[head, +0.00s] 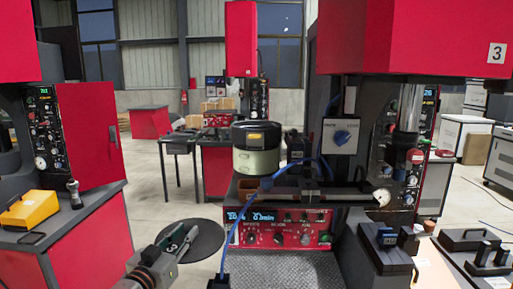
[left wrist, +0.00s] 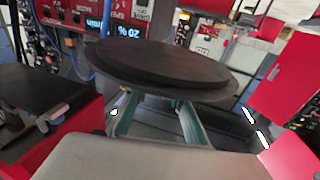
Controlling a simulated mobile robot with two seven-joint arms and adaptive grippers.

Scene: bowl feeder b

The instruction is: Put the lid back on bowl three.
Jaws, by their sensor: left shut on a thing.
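My left gripper (head: 186,235) comes in from the bottom left of the head view. It is shut on a flat, round, dark lid (head: 205,243), which is held out in front of the red machine, apart from it. In the left wrist view the lid (left wrist: 165,65) spans the two greenish fingers (left wrist: 158,118) and hides their tips. A round bowl (head: 257,162) with a pale green body and dark upper rim stands on the red machine, up and right of the lid. Its inside cannot be seen. A "3" plate (head: 497,53) is on the red cabinet at right. My right gripper is not in view.
The red control box (head: 282,225) stands below the bowl, with a blue cable running beside it. A vertical column with a gauge rises right of the bowl. A dark bench with black handled parts (head: 474,240) is at right. A red cabinet with a yellow case (head: 30,209) is at left.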

